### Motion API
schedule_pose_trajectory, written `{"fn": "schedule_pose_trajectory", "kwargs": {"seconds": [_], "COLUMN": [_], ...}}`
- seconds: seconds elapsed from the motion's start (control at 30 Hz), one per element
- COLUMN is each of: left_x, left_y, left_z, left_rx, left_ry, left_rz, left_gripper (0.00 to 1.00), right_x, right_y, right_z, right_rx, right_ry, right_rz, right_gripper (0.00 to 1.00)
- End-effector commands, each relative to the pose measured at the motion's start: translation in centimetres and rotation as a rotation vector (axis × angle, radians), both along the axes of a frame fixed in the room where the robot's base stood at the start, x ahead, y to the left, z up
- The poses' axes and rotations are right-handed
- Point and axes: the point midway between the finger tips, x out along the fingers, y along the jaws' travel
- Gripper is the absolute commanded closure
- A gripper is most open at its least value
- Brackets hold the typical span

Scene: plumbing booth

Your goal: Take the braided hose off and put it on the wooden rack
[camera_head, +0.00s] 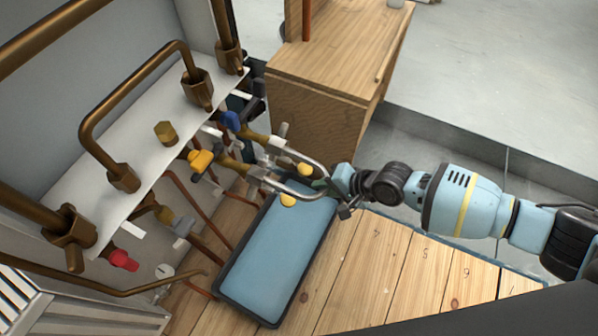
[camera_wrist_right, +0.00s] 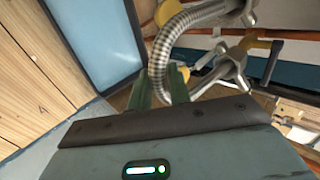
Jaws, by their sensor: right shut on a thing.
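The braided hose (camera_head: 318,165) is a silver U-shaped loop beside the valves. Its two ends run to the fittings at the valve side; I cannot tell whether they are still joined there. It also shows as a ribbed grey curve in the right wrist view (camera_wrist_right: 170,45). My right gripper (camera_head: 333,187) is shut on the hose at its bend; its green fingers (camera_wrist_right: 158,88) show in the wrist view. A wooden unit (camera_head: 325,65) with a flat top stands at the back; I cannot tell whether it is the rack. My left gripper is out of view.
A white panel (camera_head: 150,150) with brown pipes and several valves stands at the left. A blue tray with a dark rim (camera_head: 240,249) lies below the hose. A planked wooden surface (camera_head: 400,262) with numbers is clear at the front right.

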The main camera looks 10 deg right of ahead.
Motion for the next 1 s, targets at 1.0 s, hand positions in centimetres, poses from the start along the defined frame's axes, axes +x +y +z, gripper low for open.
{"fn": "schedule_pose_trajectory", "kwargs": {"seconds": [1.0], "left_x": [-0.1], "left_y": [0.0], "left_z": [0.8], "left_rx": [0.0], "left_ry": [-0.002], "left_rz": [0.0], "left_gripper": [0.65], "right_x": [-2.0], "right_y": [-3.1], "right_z": [-0.1], "right_rx": [-0.002], "right_ry": [0.002], "right_rz": [-0.001], "right_gripper": [1.0]}}
